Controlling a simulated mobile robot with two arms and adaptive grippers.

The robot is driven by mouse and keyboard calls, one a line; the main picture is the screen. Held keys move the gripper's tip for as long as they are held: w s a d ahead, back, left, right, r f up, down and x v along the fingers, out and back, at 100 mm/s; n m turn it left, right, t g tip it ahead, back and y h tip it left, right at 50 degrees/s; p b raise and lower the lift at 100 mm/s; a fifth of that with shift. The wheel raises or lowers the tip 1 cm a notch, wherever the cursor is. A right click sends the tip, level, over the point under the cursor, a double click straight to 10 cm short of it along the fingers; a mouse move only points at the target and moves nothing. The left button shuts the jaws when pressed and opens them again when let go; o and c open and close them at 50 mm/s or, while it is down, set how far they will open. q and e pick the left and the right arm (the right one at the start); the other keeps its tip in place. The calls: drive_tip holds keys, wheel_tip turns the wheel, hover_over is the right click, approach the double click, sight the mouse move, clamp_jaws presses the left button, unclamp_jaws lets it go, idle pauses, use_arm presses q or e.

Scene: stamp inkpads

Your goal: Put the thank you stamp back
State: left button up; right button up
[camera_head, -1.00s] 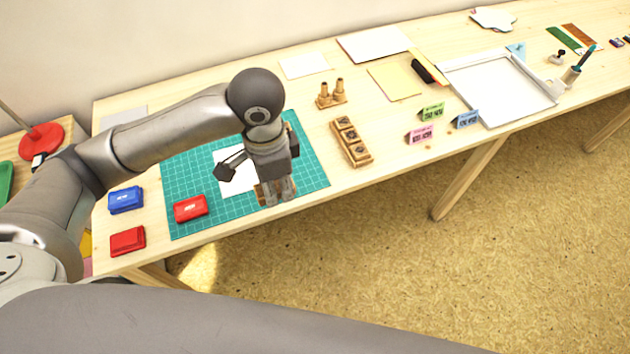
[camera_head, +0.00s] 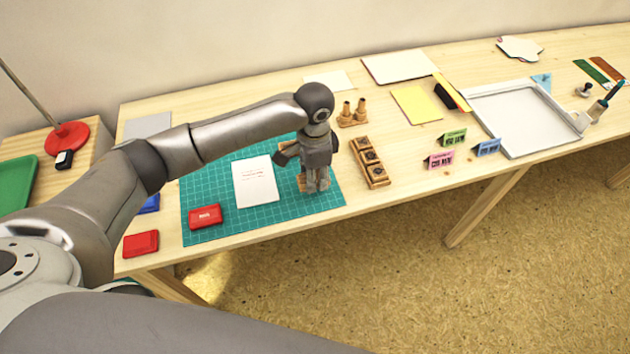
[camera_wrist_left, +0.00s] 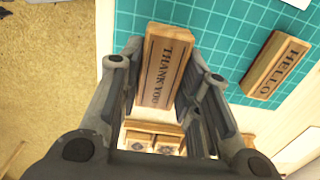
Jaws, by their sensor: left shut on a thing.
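My left gripper (camera_head: 317,187) is over the right part of the green cutting mat (camera_head: 222,186). In the left wrist view, its fingers (camera_wrist_left: 163,88) are shut on the wooden thank you stamp (camera_wrist_left: 165,66), whose top reads "THANK YOU". A second wooden stamp marked "HELLO" (camera_wrist_left: 274,66) lies on the mat to the right in that view, apart from the fingers. A wooden rack (camera_head: 371,163) with several square stamps stands just right of the mat; part of it also shows beyond the fingers in the wrist view (camera_wrist_left: 155,137). My right gripper is not in view.
A white card (camera_head: 255,181) with print and a red inkpad (camera_head: 205,216) lie on the mat. Another red inkpad (camera_head: 141,244) is left of it. A wooden two-peg holder (camera_head: 352,113) stands behind the rack. Small folded signs (camera_head: 453,138) stand farther right.

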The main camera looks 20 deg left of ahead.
use_arm(q)
drive_tip(key=shift+w+f, duration=0.4)
drive_tip(key=shift+f, duration=1.55)
drive_tip(key=shift+s, duration=0.1)
drive_tip(key=shift+f, duration=0.1)
drive_tip(key=o, duration=0.9)
drive_tip(key=shift+c, duration=0.2)
wheel_tip(320, 180, up, 12)
drive_tip(key=shift+r, duration=0.15)
